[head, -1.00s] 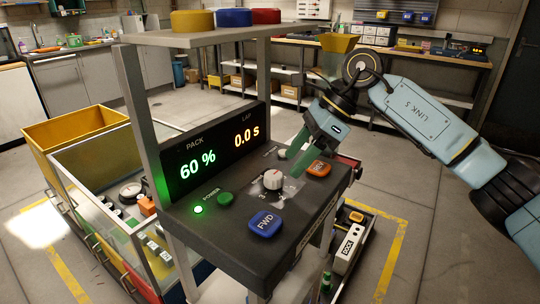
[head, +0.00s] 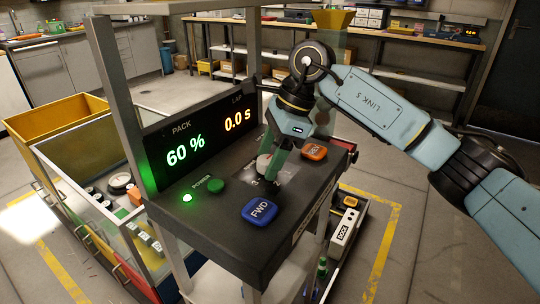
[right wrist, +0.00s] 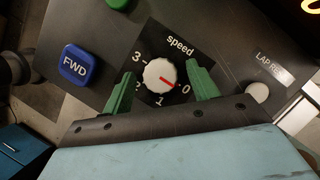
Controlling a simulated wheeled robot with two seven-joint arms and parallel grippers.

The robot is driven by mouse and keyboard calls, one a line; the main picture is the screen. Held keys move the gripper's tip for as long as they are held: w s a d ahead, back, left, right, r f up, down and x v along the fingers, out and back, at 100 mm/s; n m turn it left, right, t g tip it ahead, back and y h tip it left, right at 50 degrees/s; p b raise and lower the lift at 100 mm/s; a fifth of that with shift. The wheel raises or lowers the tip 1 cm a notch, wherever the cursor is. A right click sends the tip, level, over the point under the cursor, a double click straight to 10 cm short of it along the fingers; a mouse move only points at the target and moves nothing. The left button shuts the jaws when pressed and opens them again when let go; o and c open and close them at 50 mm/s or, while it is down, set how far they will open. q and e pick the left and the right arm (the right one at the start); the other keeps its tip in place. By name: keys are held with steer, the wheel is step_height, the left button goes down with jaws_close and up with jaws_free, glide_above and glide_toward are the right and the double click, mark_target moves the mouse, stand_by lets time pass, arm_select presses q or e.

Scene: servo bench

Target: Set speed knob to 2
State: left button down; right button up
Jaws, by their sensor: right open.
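The white speed knob (right wrist: 156,72) sits on the dark console panel with its red pointer toward the 0 mark. The marks 3, 1 and 0 show around it in the right wrist view; the 2 is partly covered by a green finger. My right gripper (right wrist: 162,76) is open, one finger on each side of the knob, with gaps still visible. In the head view the right gripper (head: 269,178) is down at the panel and partly hides the knob (head: 263,163). My left gripper is not in view.
A blue FWD button (head: 260,210), a green power button (head: 213,186) and an orange button (head: 314,152) surround the knob. The lit display (head: 205,140) reads 60 % and 0.0 s. A post (head: 118,105) stands at the console's left.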

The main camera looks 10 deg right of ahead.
steer(key=c, duration=1)
